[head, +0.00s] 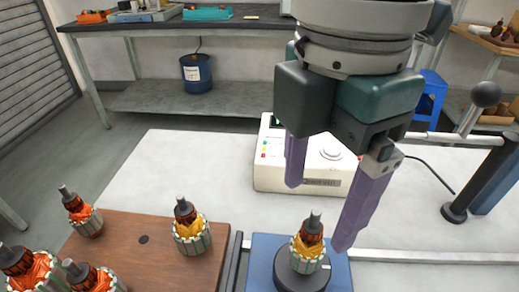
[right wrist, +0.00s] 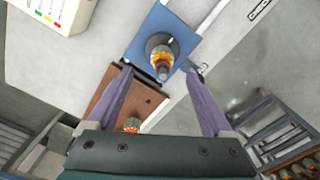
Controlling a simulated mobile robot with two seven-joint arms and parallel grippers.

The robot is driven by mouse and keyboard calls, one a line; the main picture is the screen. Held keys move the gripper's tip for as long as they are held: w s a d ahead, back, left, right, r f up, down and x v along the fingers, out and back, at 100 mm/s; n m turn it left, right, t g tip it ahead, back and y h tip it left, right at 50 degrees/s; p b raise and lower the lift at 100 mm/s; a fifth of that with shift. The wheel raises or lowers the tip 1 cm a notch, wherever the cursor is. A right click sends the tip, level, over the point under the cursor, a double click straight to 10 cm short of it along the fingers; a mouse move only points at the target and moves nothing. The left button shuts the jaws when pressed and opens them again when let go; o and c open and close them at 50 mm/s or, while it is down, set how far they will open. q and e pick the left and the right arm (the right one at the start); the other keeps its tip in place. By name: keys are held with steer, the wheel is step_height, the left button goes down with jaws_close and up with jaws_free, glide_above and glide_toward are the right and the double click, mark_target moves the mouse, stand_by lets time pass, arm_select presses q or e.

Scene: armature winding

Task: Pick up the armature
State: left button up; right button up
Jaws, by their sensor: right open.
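My right gripper (head: 318,216) is open and empty, its purple fingers pointing down above the workbench. An armature (head: 308,250) with yellow-orange windings stands upright on a dark round holder on a blue base (head: 262,262). In the head view it is just below the fingers. In the right wrist view this armature (right wrist: 161,56) shows ahead, between the directions of the two fingertips (right wrist: 160,74). No contact shows. Other armatures stand on a brown board at left, one alone (head: 192,232) and one at its far edge (head: 84,213). My left gripper is not in view.
A white instrument (head: 300,165) with coloured buttons sits behind the gripper. A metal rail (head: 430,256) runs right of the blue base, and a dark post with a bar (head: 485,165) stands at right. The brown board (head: 150,262) carries several armatures. The white bench between is clear.

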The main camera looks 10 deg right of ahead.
mark_target(308, 245)
steer(key=f, duration=0.2)
steer(key=shift+s+d+f, duration=0.15)
steer(key=shift+s+f, duration=0.15)
steer(key=shift+f, duration=0.1)
step_height(308, 245, down, 6)
steer(key=shift+r+b, duration=0.1)
steer(key=shift+b, duration=0.55)
steer(key=shift+c, duration=0.2)
steer(key=shift+w, duration=0.1)
jaws_close()
